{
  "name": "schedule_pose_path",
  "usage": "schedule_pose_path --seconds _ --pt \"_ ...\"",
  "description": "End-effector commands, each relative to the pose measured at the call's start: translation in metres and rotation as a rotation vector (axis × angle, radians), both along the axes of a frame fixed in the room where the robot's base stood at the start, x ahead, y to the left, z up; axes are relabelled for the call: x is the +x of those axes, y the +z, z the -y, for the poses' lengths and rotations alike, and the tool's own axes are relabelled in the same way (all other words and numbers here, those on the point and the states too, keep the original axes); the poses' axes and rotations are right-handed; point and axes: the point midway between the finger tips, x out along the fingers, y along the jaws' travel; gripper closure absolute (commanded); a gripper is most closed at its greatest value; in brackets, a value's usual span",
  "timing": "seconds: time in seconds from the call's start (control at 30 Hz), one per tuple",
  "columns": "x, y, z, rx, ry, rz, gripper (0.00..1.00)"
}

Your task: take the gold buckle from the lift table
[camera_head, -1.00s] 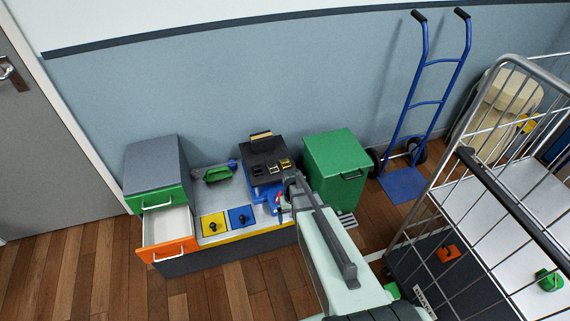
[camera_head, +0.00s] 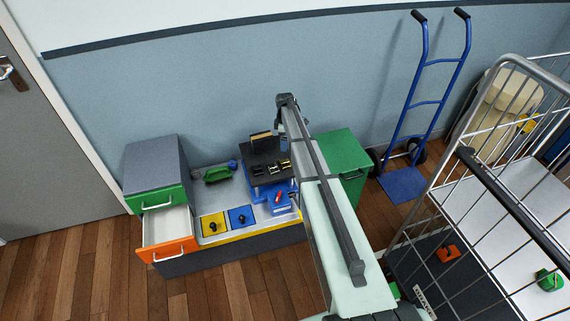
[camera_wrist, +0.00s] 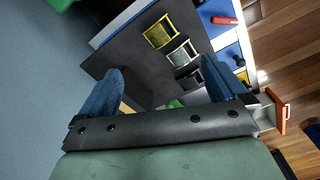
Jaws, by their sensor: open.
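The lift table (camera_head: 264,154) has a dark top on a blue base and stands on the low bench against the wall. Its dark top also shows in the wrist view (camera_wrist: 122,62). On it lie a gold buckle (camera_wrist: 160,32), a silver buckle (camera_wrist: 182,53) and a black buckle (camera_wrist: 190,78) in a row. The gold buckle is at the right end of the row in the head view (camera_head: 285,165). My gripper (camera_wrist: 161,67) is open, its blue fingers wide apart with nothing between them. It is raised above the table, apart from the buckles.
A red-handled part (camera_head: 279,197) sits in front of the lift table. Yellow (camera_head: 213,224) and blue (camera_head: 240,217) plates with dark knobs are left of it. An orange drawer (camera_head: 168,246) stands open. A green bin (camera_head: 340,150) is at right, a wire cage trolley (camera_head: 440,190) beyond.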

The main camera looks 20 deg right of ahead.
Motion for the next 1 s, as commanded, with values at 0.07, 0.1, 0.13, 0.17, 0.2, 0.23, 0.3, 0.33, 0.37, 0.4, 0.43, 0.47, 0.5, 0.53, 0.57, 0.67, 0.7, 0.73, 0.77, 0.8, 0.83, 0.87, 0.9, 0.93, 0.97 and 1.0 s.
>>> schedule_pose_path --seconds 0.07,0.1,0.13,0.17,0.2,0.23,0.3,0.33,0.37,0.4,0.43,0.47,0.5,0.53,0.57,0.67,0.7,0.73,0.77,0.8,0.83,0.87,0.9,0.93,0.97,1.0 --pt "-0.002 0.000 0.000 0.000 0.125 -0.006 0.01" --pt "-0.003 0.000 -0.001 0.000 0.186 -0.008 0.01" --pt "-0.003 0.000 -0.001 0.000 0.227 -0.010 0.01" --pt "-0.003 0.000 -0.001 0.000 0.265 -0.011 0.01" --pt "-0.004 0.000 -0.001 0.000 0.311 -0.012 0.01" --pt "-0.004 0.000 -0.001 0.000 0.341 -0.013 0.01" --pt "-0.004 0.000 -0.001 -0.001 0.398 -0.014 0.01" --pt "-0.004 0.000 -0.001 -0.001 0.415 -0.014 0.01" --pt "-0.004 0.000 -0.001 0.000 0.430 -0.014 0.01" --pt "-0.004 -0.001 -0.001 0.000 0.445 -0.014 0.01" --pt "-0.004 -0.001 -0.001 0.000 0.453 -0.014 0.01" --pt "-0.004 -0.002 -0.001 0.000 0.458 -0.014 0.01" --pt "-0.004 -0.004 -0.001 -0.001 0.461 -0.014 0.01" --pt "-0.004 -0.005 -0.001 -0.001 0.462 -0.014 0.01" --pt "-0.004 -0.008 -0.001 0.000 0.463 -0.015 0.01" --pt "-0.003 -0.018 -0.001 0.000 0.462 -0.015 0.01" --pt "-0.003 -0.024 -0.001 0.000 0.461 -0.015 0.01" --pt "-0.003 -0.029 -0.001 0.000 0.461 -0.015 0.01" --pt "-0.003 -0.034 -0.001 0.000 0.461 -0.015 0.01" --pt "-0.003 -0.041 -0.001 0.000 0.461 -0.016 0.01" --pt "-0.003 -0.046 -0.001 0.000 0.461 -0.016 0.01" --pt "-0.003 -0.051 0.000 0.000 0.460 -0.015 0.01" --pt "-0.003 -0.058 -0.001 0.000 0.460 -0.015 0.01" --pt "-0.003 -0.064 0.000 0.000 0.460 -0.015 0.01" --pt "-0.003 -0.068 0.000 0.000 0.460 -0.016 0.01" --pt "-0.003 -0.074 0.000 0.000 0.460 -0.015 0.01"
